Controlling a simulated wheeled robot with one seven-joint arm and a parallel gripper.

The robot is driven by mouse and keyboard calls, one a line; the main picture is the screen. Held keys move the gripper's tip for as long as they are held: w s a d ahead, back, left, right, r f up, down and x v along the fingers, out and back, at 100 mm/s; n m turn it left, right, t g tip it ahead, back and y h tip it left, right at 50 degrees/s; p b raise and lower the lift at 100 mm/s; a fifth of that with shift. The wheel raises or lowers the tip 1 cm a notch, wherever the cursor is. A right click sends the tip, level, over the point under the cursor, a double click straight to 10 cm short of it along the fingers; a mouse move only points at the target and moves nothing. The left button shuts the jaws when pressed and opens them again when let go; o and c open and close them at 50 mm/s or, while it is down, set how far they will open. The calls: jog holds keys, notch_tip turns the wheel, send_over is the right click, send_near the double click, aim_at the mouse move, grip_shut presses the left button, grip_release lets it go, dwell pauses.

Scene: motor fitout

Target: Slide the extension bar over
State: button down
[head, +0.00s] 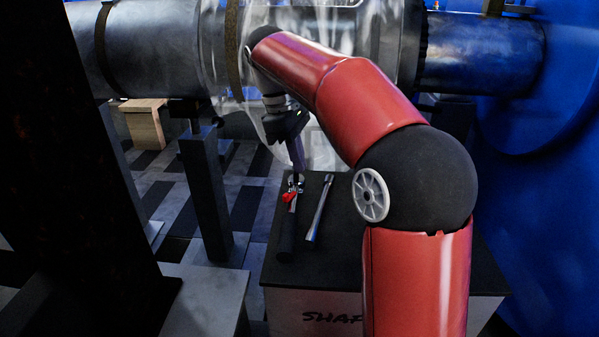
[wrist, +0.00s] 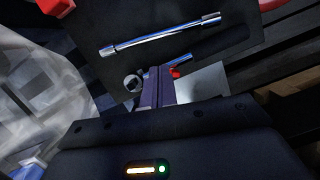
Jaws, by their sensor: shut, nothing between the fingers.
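The extension bar (head: 319,208) is a slim silver rod. It lies on the dark top of a box, to the right of a ratchet-like tool (head: 286,232) with a dark handle and a red part. In the wrist view the bar (wrist: 160,36) lies whole and clear, beyond my fingertips. My gripper (head: 297,169) points down over the far end of the tool, left of the bar and apart from it. In the wrist view my gripper (wrist: 156,72) is shut and empty, with the tool's red part just right of the tips. A round metal piece (wrist: 132,83) shows just left of them.
The box top (head: 345,222) has bare room around the bar, though my arm hides its right part. A large metal pipe (head: 150,50) crosses behind, with a clear plastic-like sheet hanging by my wrist. A dark post (head: 205,190) stands left; a blue wall is right.

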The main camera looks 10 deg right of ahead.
aim_at(322, 205)
jog(key=b+x, duration=0.1)
jog(key=x, duration=0.7)
jog(key=shift+s+f, duration=0.15)
jog(key=shift+f, duration=0.15)
jog(key=shift+s+d+r, duration=0.1)
jog(key=shift+s+d, duration=0.2)
jog(key=shift+d, duration=0.25)
jog(key=shift+s+d, duration=0.3)
jog(key=shift+d, duration=0.2)
